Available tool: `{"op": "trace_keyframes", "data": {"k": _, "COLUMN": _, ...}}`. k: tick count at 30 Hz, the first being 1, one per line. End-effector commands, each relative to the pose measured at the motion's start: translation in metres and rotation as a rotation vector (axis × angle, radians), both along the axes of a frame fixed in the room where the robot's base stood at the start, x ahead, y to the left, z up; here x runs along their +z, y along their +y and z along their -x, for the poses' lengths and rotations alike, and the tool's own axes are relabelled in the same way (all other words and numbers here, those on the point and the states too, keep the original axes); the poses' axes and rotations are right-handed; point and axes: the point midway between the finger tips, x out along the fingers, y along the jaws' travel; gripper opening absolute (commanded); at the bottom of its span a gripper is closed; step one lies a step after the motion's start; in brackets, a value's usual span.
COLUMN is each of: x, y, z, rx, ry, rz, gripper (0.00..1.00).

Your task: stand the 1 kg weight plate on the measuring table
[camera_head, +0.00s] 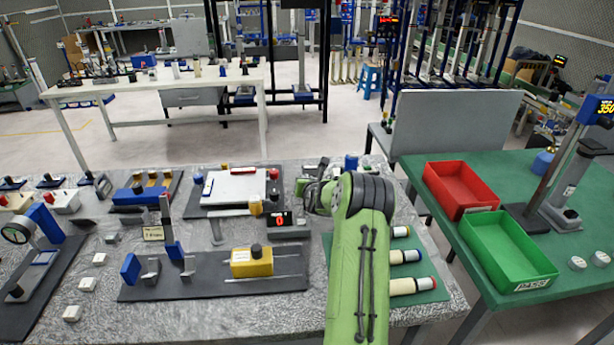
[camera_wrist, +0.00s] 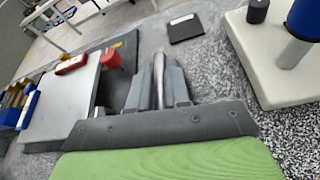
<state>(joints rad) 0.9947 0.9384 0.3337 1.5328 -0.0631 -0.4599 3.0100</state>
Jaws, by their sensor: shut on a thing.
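My gripper (camera_wrist: 160,88) is shut on a thin, rounded grey piece, seen edge-on between the fingers in the wrist view; it appears to be the weight plate (camera_wrist: 158,68). Any mark on it is not readable. The likely measuring table is a pale flat plate (camera_head: 240,187) on a dark base at the middle back of the bench, with red knobs at its side. In the wrist view this plate (camera_wrist: 66,105) lies left of my fingers, apart from the held piece. In the head view my green arm hides most of the gripper, just right of that plate.
A red display showing 0 (camera_head: 281,220) stands in front of the plate. A yellow block (camera_head: 251,262) sits on a dark rail fixture nearer the front. Pale cylinders (camera_head: 408,286) lie on a green mat to the right. Red (camera_head: 459,188) and green (camera_head: 507,250) bins stand on the side table.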

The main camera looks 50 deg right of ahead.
Motion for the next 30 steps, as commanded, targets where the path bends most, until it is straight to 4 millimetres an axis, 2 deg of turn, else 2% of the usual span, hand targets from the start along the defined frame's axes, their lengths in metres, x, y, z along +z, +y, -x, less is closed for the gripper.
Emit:
{"op": "trace_keyframes", "data": {"k": 2, "x": 0.003, "y": 0.000, "z": 0.000, "rx": -0.001, "ry": -0.002, "rz": 0.002, "gripper": 0.00}}
{"op": "trace_keyframes", "data": {"k": 3, "x": -0.001, "y": 0.000, "z": 0.001, "rx": -0.001, "ry": 0.005, "rz": -0.003, "gripper": 0.20}}
{"op": "trace_keyframes", "data": {"k": 8, "x": -0.001, "y": 0.000, "z": 0.001, "rx": -0.001, "ry": 0.005, "rz": -0.003, "gripper": 0.43}}
{"op": "trace_keyframes", "data": {"k": 16, "x": 0.001, "y": 0.000, "z": 0.002, "rx": -0.001, "ry": 0.004, "rz": -0.002, "gripper": 0.43}}
{"op": "trace_keyframes", "data": {"k": 19, "x": 0.005, "y": 0.005, "z": 0.009, "rx": -0.002, "ry": 0.003, "rz": -0.001, "gripper": 0.43}}
{"op": "trace_keyframes", "data": {"k": 30, "x": 0.038, "y": 0.052, "z": 0.075, "rx": -0.003, "ry": 0.005, "rz": -0.002, "gripper": 0.43}}
